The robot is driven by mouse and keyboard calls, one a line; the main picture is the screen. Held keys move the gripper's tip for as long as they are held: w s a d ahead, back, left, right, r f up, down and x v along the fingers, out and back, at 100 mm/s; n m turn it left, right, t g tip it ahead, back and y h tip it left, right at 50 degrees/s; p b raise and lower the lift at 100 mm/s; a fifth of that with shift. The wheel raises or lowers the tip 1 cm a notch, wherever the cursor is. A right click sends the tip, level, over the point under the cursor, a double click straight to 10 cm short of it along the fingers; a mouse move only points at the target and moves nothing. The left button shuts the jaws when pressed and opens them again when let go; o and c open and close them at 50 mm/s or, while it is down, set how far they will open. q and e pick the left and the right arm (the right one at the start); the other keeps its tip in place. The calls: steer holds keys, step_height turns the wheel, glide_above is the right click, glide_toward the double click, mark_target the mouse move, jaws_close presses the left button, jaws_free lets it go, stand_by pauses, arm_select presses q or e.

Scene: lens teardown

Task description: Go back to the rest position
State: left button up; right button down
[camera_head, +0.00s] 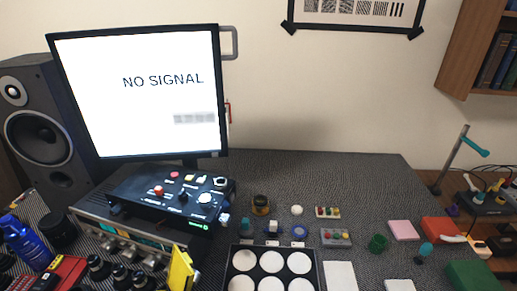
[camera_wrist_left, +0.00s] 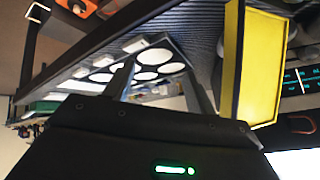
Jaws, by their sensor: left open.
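My left gripper (camera_wrist_left: 158,72) is in the left wrist view. Its two fingers are apart, with nothing between them. Beyond the fingers is a dark tray (camera_wrist_left: 172,47) with several round white pads. In the head view the same kind of tray (camera_head: 233,261) is at the bottom middle, cut off by the lower edge. Neither gripper shows in the head view.
A yellow upright object (camera_wrist_left: 254,65) is close beside the left gripper's right finger; yellow also shows in the head view (camera_head: 182,268). A black control box (camera_head: 165,196) stands below the monitor (camera_head: 140,95). Small parts lie around the tray; the mat's back (camera_head: 340,170) is clear.

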arm_select(q)
steer(key=s+a+f+n+g+y, duration=0.35)
steer(key=s+a+n, duration=0.45)
steer(key=s+a, duration=0.45)
step_height(320, 180, down, 26)
steer(key=s+g, duration=0.2)
steer(key=s+a+f, duration=0.2)
steer(key=s+f, duration=1.4)
steer(key=shift+s+a+m+g, duration=0.2)
steer(key=shift+m+g, duration=0.1)
steer(key=shift+g, duration=0.15)
steer(key=shift+w, duration=0.1)
steer(key=shift+c, duration=0.4)
